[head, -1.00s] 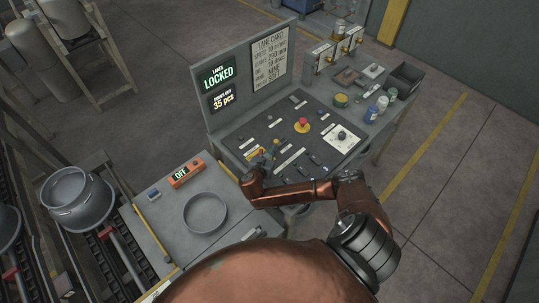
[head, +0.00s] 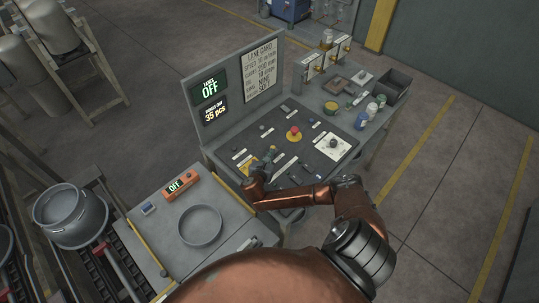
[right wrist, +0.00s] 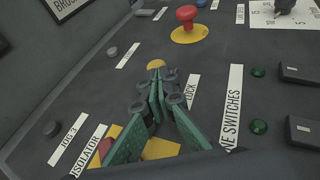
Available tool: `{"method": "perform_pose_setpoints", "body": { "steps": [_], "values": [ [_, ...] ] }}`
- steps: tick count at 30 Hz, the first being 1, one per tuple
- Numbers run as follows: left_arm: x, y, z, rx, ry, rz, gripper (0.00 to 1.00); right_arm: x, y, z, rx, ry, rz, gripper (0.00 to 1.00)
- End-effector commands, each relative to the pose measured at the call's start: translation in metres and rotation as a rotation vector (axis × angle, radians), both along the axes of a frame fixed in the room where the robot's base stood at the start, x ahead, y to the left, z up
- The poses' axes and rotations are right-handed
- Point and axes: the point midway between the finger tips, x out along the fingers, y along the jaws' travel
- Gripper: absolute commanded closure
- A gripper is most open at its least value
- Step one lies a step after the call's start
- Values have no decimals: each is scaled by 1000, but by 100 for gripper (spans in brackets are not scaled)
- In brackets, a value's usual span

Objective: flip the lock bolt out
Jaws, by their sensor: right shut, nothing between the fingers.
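A yellow round piece (right wrist: 156,64), perhaps part of the lock bolt, shows just beyond my right fingertips, beside a partly covered label reading "OCK" (right wrist: 191,91). My right gripper (right wrist: 157,92) is shut and empty over the panel. It also shows in the head view (head: 271,155) at the panel's near left part. The fingers hide much of the bolt, so its exact pose and any contact cannot be told. My left gripper is not in view.
A yellow isolator plate (right wrist: 160,149) with a red part lies below my fingers. A red emergency button (right wrist: 187,15) stands beyond. Line switches and dark blocks (right wrist: 302,75) lie to the right. A grey dish (head: 200,224) sits on the left bench.

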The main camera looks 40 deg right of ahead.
Motion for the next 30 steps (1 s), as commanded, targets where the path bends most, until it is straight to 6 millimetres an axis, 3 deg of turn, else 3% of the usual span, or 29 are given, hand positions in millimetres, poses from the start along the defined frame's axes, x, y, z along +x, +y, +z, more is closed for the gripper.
{"method": "perform_pose_setpoints", "body": {
  "steps": [7,13,21,30],
  "values": [
    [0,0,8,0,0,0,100,-3,8,2,2,1,0,100],
    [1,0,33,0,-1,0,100,-16,38,7,4,2,2,100],
    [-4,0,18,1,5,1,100,-47,85,21,3,1,1,100],
    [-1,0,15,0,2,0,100,-64,111,35,1,0,-1,100]
  ]
}}
